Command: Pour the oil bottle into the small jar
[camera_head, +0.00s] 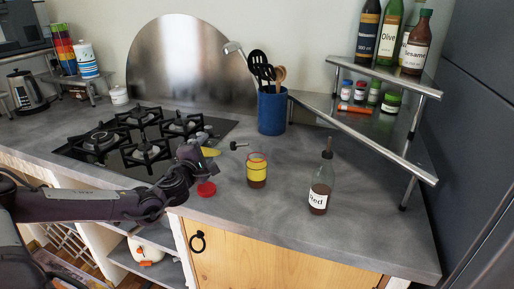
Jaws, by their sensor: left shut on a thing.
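My left gripper (197,162) is shut on the oil bottle. The bottle lies almost level in the air; yellow oil (210,152) shows in its clear body just past the fingers. Its black pourer (235,146) points right, with the spout tip above and slightly left of the small jar's mouth. The small jar (257,170) stands upright and uncovered on the counter, with a yellow band and a brownish bottom. I cannot make out a stream between spout and jar. The gripper hides part of the bottle. My right gripper is out of view.
A red lid (206,189) lies on the counter near the front edge. A bottle labelled Red (321,188) stands right of the jar. A gas hob (145,137) is behind left, a blue utensil crock (272,111) behind, and a metal corner shelf (413,82) with bottles at right.

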